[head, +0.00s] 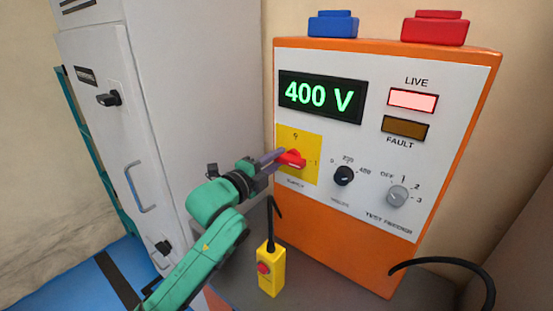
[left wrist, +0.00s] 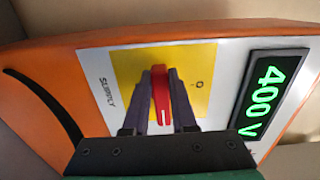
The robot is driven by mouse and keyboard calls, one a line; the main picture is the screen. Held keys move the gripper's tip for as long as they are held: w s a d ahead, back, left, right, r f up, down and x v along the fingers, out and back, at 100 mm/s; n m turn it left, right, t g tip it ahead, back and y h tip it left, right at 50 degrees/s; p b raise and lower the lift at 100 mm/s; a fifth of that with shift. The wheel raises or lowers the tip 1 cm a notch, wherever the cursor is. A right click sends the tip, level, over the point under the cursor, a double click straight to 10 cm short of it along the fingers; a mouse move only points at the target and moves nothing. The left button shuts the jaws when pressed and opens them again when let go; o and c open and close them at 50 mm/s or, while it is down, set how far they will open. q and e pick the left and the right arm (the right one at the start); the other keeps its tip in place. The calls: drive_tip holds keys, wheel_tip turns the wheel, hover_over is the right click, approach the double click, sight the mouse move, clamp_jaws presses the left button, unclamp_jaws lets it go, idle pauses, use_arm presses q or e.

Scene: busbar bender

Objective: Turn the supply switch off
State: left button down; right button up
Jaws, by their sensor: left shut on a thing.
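The supply switch is a red knob (head: 291,159) on a yellow plate (head: 311,174), at the left of the orange panel's white face. In the head view the knob points right, towards the "1" mark, with the "0" mark above it. My left gripper (head: 281,158) reaches it from the left. In the left wrist view the red knob (left wrist: 160,92) stands between the two dark fingers of my left gripper (left wrist: 161,95), which are shut on it. The display (head: 319,96) reads 400 V. The LIVE lamp (head: 413,100) is lit pale red. My right gripper is not in view.
The FAULT lamp (head: 404,128) looks dark amber. A black knob (head: 343,175) and a grey test feeder knob (head: 397,195) sit right of the switch. A yellow box with a red button (head: 269,270) stands in front. A grey cabinet (head: 153,120) stands at the left.

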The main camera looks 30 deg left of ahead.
use_arm(q)
drive_tip(key=shift+n, duration=0.4)
drive_tip(key=n+p, duration=0.1)
drive_tip(key=n, duration=0.1)
drive_tip(key=f+n+p, duration=0.1)
drive_tip(key=n, duration=0.1)
drive_tip(key=n+p, duration=0.1)
drive_tip(key=n, duration=0.2)
drive_tip(key=shift+d+f, duration=0.25)
drive_tip(key=shift+d, duration=0.1)
drive_tip(key=shift+s+d+f+n+p, duration=0.1)
drive_tip(key=shift+d+f+n+p, duration=0.2)
drive_tip(key=shift+n+p, duration=1.05)
drive_tip(key=shift+s+d+f+n+p, duration=0.1)
drive_tip(key=shift+d+n+p, duration=0.45)
drive_tip(key=shift+n, duration=1.45)
drive_tip(key=shift+d+f+n+p, duration=0.2)
drive_tip(key=shift+n+p, duration=1)
drive_tip(key=shift+n, duration=0.45)
drive_tip(key=c, duration=0.7)
unclamp_jaws()
drive_tip(key=shift+f, duration=0.1)
